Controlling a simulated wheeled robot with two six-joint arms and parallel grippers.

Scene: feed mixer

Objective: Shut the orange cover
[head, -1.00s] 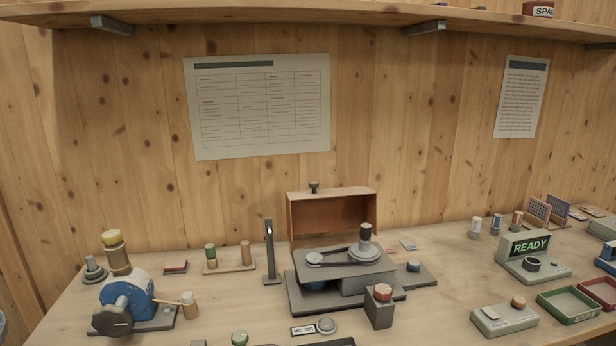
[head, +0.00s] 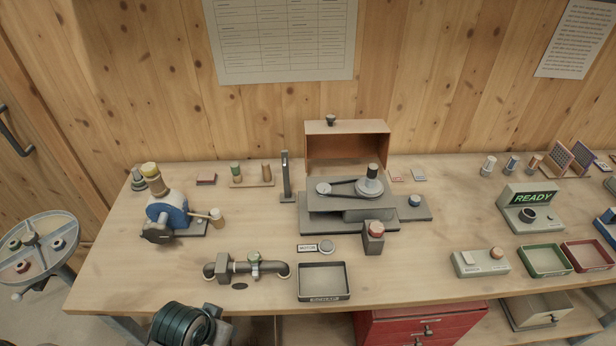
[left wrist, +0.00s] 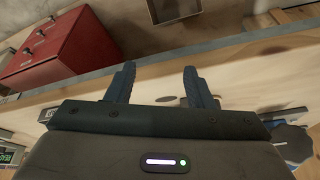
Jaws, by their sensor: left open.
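The orange cover (head: 346,145) stands open and upright at the back of the bench, its hollow inside facing me. A dark knob (head: 331,119) sits on its top edge. In front of it, the grey belt drive (head: 349,195) with two pulleys and a belt is uncovered. My left gripper (left wrist: 157,76) shows in the left wrist view with its two fingers apart and nothing between them. It is near the bench's front edge, away from the cover. My right gripper is not in view.
A red-topped grey block (head: 374,238) stands at the drive's front right, and a dark post (head: 286,176) at its left. A blue machine (head: 166,214) is further left. A pipe with a valve (head: 246,266) and an empty tray (head: 324,282) lie in front. Red drawers (head: 420,325) are below.

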